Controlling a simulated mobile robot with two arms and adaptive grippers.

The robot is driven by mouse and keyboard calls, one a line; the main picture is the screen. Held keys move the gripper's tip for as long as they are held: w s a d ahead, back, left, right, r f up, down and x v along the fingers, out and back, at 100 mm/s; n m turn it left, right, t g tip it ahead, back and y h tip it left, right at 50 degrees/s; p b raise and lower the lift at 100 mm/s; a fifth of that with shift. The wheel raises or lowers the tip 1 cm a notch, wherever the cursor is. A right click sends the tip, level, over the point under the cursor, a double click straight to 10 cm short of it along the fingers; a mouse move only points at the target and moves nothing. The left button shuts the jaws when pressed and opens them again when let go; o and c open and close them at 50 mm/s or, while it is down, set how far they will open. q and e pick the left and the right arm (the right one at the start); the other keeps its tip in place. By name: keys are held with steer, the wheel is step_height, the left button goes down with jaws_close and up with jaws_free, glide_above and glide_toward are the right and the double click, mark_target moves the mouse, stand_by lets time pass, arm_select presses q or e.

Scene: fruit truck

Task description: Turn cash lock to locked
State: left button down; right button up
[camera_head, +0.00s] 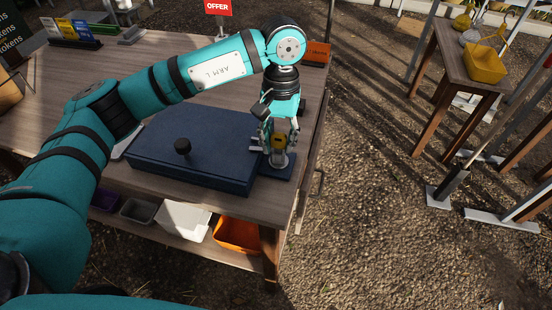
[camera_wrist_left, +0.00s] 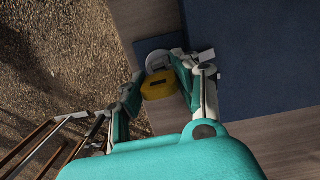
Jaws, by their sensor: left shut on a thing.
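A dark blue cash box (camera_head: 200,145) with a black knob (camera_head: 182,146) lies on the wooden table. At its right end is a small blue base plate (camera_head: 279,169) with a round silver lock part (camera_head: 277,158) and a yellow lock piece (camera_head: 278,141). My left gripper (camera_head: 278,148) points down over it and is shut on the yellow piece. In the left wrist view the yellow piece (camera_wrist_left: 158,86) sits between the two fingers, against the silver ring (camera_wrist_left: 158,61). The fingers partly hide the lock. My right gripper is out of view.
The wooden table (camera_head: 120,65) carries an orange block (camera_head: 318,53) and a red offer sign (camera_head: 217,6) at the back. Orange (camera_head: 237,234) and white (camera_head: 184,219) bins sit on the shelf below. A side table (camera_head: 462,65) with a yellow basket (camera_head: 484,64) stands right, across open gravel.

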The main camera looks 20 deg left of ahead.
arm_select(q)
steer(key=shift+f+m, duration=0.15)
steer(key=shift+m, duration=0.15)
steer(key=shift+m+b, duration=0.4)
steer(key=shift+b, duration=0.15)
steer(key=c, duration=0.9)
jaws_free()
